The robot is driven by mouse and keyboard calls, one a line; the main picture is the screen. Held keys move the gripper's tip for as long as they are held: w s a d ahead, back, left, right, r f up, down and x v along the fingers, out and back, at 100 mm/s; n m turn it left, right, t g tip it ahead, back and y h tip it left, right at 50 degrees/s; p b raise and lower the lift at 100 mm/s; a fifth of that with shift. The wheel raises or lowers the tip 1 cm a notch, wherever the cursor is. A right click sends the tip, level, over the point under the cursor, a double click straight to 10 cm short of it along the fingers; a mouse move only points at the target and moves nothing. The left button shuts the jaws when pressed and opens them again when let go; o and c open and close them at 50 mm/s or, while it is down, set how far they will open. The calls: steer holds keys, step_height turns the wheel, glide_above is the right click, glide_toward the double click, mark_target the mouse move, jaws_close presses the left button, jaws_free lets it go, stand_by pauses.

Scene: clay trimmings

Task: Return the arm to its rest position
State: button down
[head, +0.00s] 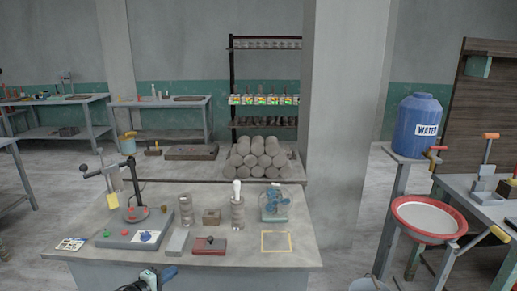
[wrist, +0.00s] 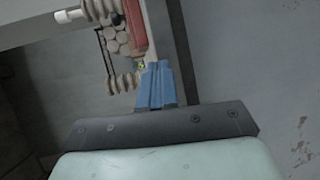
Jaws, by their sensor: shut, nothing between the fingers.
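My gripper (head: 168,273) shows low in the head view, at the front edge of the grey table (head: 75,254), left of the middle. Its blue fingers (wrist: 157,85) are together in the wrist view, with nothing visible between them. They are apart from the objects on the table. Most of my arm is out of the frame. I cannot make out any clay trimmings for certain.
The table bears a red-lidded block (head: 209,246), ridged clay cylinders (head: 186,211), a small blue fan (head: 275,203) and a yellow frame (head: 276,242). Stacked clay rolls (head: 262,158) lie behind. A red-rimmed basin (head: 424,218) and blue water barrel (head: 418,125) stand right.

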steer(key=s+d+f+m+g+y, duration=0.1)
steer(key=s+d+f+g, duration=0.4)
steer(key=f, duration=0.3)
steer(key=s+d+f+m+g+y, duration=0.1)
steer(key=s+d+f+g+y, duration=0.1)
steer(key=s+d+f, duration=0.35)
steer(key=s+d+f+g+y, duration=0.1)
steer(key=s+d+f+g, duration=0.25)
steer(key=s+f, duration=0.55)
steer(key=s+d+f+m+g+y, duration=0.1)
steer(key=s+d+f+m+g, duration=0.2)
steer(key=d, duration=0.8)
steer(key=s+d+f+m+g+y, duration=0.1)
steer(key=s+d+f+m+g, duration=0.2)
steer(key=s+d+f, duration=0.4)
steer(key=s+d+f+m+g+y, duration=0.1)
steer(key=s+d+f+m+g, duration=0.2)
steer(key=s+d, duration=0.9)
steer(key=shift+s+d+f+m+g, duration=0.35)
steer(key=shift+d+f+m, duration=0.6)
steer(key=shift+d, duration=1.55)
